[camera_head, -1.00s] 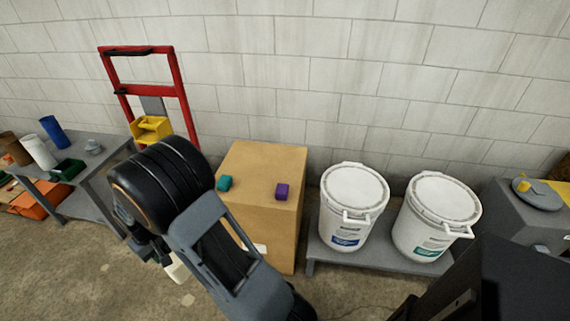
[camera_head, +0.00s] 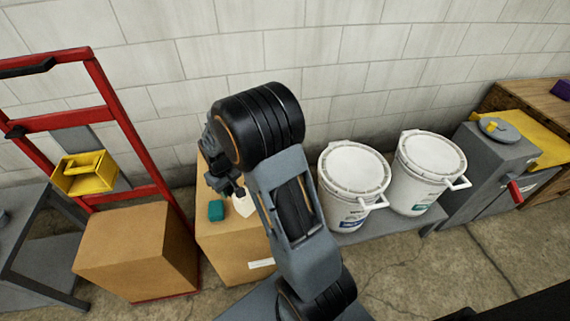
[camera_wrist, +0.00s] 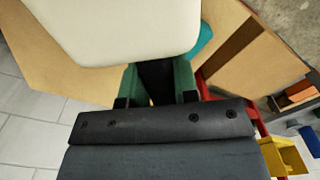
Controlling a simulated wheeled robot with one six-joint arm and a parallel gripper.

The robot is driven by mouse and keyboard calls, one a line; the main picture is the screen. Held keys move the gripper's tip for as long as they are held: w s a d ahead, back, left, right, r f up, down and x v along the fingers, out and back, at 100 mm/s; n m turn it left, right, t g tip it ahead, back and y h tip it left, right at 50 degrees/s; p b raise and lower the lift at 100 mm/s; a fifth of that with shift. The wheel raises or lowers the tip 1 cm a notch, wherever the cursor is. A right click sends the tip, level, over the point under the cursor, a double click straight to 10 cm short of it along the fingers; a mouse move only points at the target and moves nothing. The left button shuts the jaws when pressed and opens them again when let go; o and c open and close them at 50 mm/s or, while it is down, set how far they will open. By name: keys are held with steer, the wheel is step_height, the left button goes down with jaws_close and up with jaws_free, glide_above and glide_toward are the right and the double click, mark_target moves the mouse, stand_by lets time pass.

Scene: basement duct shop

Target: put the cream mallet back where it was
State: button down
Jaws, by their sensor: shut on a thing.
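The cream mallet (camera_head: 243,206) is in my gripper (camera_head: 238,190), over the cardboard box (camera_head: 225,250) beside the wall. In the wrist view the mallet's pale head (camera_wrist: 115,25) fills the upper left, just beyond my gripper (camera_wrist: 157,88), whose fingers are shut on it. The handle is mostly hidden. I cannot tell whether the mallet touches the box top. A teal block (camera_head: 216,210) sits on the box, just left of the mallet; it also shows in the wrist view (camera_wrist: 202,42), partly behind the mallet. My arm covers the right part of the box top.
A red hand truck (camera_head: 120,110) with a yellow bin (camera_head: 84,175) and another cardboard box (camera_head: 137,245) stands left. Two white buckets (camera_head: 354,175) (camera_head: 428,165) stand right on a low grey platform. A grey cabinet (camera_head: 490,165) is farther right.

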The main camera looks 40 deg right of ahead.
steer(key=s+d+r+n+b, duration=0.1)
steer(key=s+d+n+b, duration=0.2)
steer(key=d+n, duration=0.7)
steer(key=s+d+r+n+b, duration=0.15)
steer(key=s+d+n, duration=0.25)
steer(key=d+n, duration=0.6)
steer(key=shift+m, duration=0.3)
steer(key=w+f+b, duration=0.1)
steer(key=w+f, duration=0.2)
steer(key=w, duration=0.1)
steer(key=w+a+f+b, duration=0.1)
steer(key=w+f, duration=0.2)
steer(key=w, duration=0.1)
steer(key=w+a+f+b, duration=0.1)
steer(key=w+f, duration=0.2)
steer(key=w, duration=0.1)
steer(key=shift+w, duration=0.4)
steer(key=shift+w+a+f, duration=0.15)
steer(key=shift+f, duration=0.15)
steer(key=shift+w+f+b, duration=0.15)
steer(key=shift+f+b, duration=0.05)
steer(key=shift+f, duration=0.65)
steer(key=shift+w+f+b, duration=0.1)
steer(key=shift+f+b, duration=0.1)
steer(key=shift+f, duration=0.65)
steer(key=shift+f, duration=0.15)
steer(key=c, duration=0.9)
jaws_free()
